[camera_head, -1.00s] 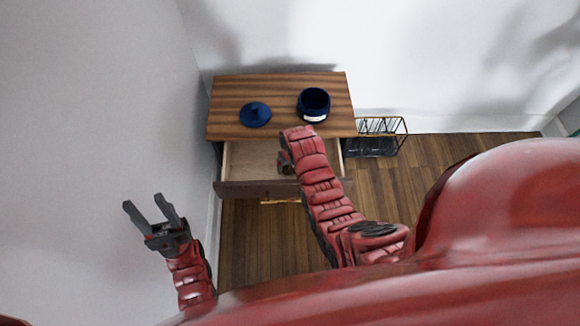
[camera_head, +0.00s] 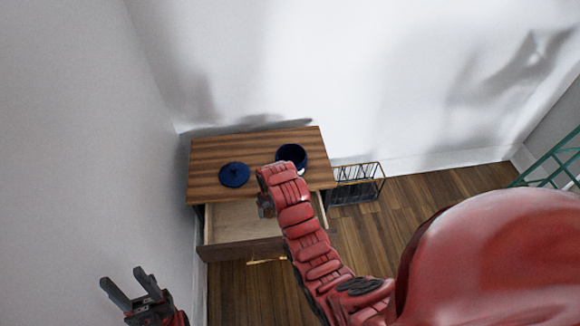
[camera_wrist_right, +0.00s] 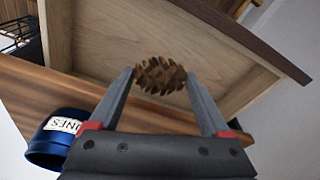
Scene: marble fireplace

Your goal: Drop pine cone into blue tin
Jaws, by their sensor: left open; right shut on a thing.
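The brown pine cone (camera_wrist_right: 160,76) is held between the fingertips of my right gripper (camera_wrist_right: 160,78) in the right wrist view. Behind it lies the open drawer. In the head view my right arm hides the cone and most of that gripper, over the drawer near the table's front edge. The blue tin (camera_head: 291,156) stands open on the wooden tabletop, just behind my right arm. It also shows in the right wrist view (camera_wrist_right: 50,148) with a white label. Its blue lid (camera_head: 234,175) lies to its left. My left gripper (camera_head: 130,281) is open and empty at the lower left.
The wooden table (camera_head: 215,156) stands against the white wall, its drawer (camera_head: 228,215) pulled open. A black wire rack (camera_head: 357,184) is on the floor to its right. A green frame (camera_head: 550,165) stands at the far right. Floor in between is clear.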

